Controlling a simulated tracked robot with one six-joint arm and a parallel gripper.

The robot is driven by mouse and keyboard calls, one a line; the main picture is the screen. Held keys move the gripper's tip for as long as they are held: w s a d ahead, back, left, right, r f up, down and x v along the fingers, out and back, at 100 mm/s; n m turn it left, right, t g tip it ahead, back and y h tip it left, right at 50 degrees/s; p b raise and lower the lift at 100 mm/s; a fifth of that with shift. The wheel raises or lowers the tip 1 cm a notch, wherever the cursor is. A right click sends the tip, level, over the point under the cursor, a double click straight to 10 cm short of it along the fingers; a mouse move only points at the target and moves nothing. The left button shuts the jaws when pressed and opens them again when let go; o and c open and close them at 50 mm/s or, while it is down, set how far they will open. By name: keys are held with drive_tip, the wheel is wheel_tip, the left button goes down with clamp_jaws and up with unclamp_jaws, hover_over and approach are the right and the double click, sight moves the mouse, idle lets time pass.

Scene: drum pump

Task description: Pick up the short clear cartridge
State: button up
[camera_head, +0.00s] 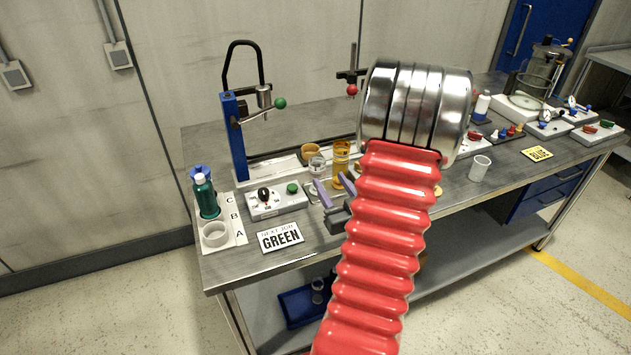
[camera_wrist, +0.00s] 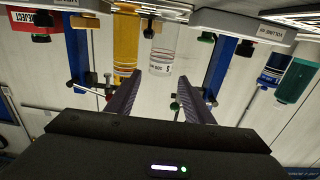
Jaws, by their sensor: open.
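The short clear cartridge (camera_head: 317,168) stands on the bench between the control box and the tall amber cartridge (camera_head: 341,158). The wrist view appears upside down; there the clear cartridge (camera_wrist: 163,48), with a white label, lies ahead between the lines of my fingers, and the amber cartridge (camera_wrist: 126,40) is just left of it. My gripper (camera_head: 334,188) is open and empty, its two purple fingers spread, in front of both cartridges. The fingers also show in the wrist view (camera_wrist: 158,80), apart from the clear cartridge. My red arm hides part of the bench.
A blue press stand (camera_head: 238,140) with a lever is behind left. A control box (camera_head: 276,201) and a "GREEN" card (camera_head: 281,237) are left of my gripper. A white A-B-C rack (camera_head: 236,232) holds a green bottle (camera_head: 205,197). A clear cup (camera_head: 480,168) stands right of my arm.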

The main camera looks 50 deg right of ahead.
sight(321, 168)
drive_tip(key=shift+w, duration=0.15)
drive_tip(key=x, duration=0.8)
drive_tip(key=shift+w+d, duration=0.1)
drive_tip(key=shift+w, duration=0.1)
drive_tip(key=shift+w, duration=0.1)
drive_tip(key=shift+x, duration=2.55)
drive_tip(key=shift+c, duration=0.6)
drive_tip(key=c, duration=1)
drive_tip(key=shift+o, duration=0.2)
drive_tip(key=shift+r, duration=0.1)
wheel_tip(321, 168, up, 10)
